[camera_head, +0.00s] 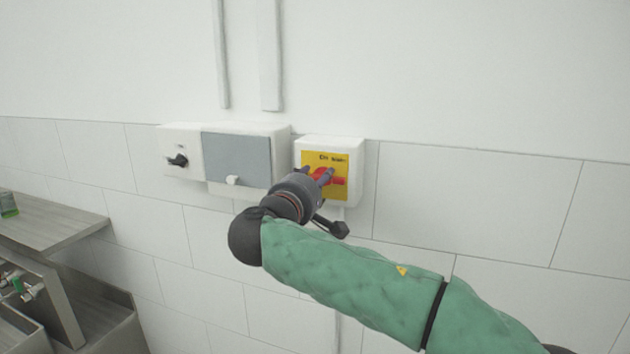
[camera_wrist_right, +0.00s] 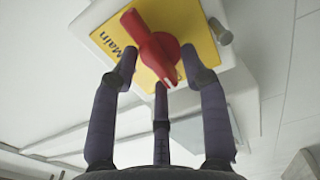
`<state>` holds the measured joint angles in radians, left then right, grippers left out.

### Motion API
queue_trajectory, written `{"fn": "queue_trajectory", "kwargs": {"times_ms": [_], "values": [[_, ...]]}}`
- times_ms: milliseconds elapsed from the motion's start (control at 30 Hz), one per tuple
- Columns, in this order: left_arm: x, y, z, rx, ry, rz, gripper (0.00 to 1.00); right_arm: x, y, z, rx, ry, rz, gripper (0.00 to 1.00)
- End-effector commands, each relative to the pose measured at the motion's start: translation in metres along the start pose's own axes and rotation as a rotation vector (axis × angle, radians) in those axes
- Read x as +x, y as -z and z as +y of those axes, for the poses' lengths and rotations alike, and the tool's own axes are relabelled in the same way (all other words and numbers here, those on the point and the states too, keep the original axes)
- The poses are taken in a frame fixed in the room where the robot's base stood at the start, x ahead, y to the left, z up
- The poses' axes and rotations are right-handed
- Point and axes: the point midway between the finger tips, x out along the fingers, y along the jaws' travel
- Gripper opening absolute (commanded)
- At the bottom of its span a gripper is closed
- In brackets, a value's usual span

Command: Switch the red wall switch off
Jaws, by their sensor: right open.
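The red wall switch (camera_head: 338,181) is a rotary knob on a yellow plate (camera_head: 340,160) on a white wall box. My right gripper (camera_head: 322,176) is right in front of it and hides part of the knob. My left gripper is not in view.
A white box with a grey cover (camera_head: 237,158) and a black knob (camera_head: 178,160) is on the wall to the left. Conduits (camera_head: 270,55) run up the wall. A metal counter (camera_head: 40,222) stands at the lower left. The tiled wall to the right is clear.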

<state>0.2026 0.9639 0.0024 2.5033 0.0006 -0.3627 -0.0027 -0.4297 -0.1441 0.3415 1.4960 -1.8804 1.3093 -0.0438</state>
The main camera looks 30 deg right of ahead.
Motion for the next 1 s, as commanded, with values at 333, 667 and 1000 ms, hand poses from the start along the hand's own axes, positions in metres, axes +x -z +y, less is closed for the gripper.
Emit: {"fn": "queue_trajectory", "kwargs": {"times_ms": [333,667,1000], "values": [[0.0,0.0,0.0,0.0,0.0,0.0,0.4,-0.055,0.002,0.0,0.0,-0.001,0.007,0.45],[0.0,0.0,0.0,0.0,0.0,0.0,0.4,-0.107,0.002,-0.001,-0.002,0.001,0.004,0.45],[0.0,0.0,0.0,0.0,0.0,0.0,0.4,-0.118,0.001,-0.001,-0.002,0.001,0.0,0.45]]}}
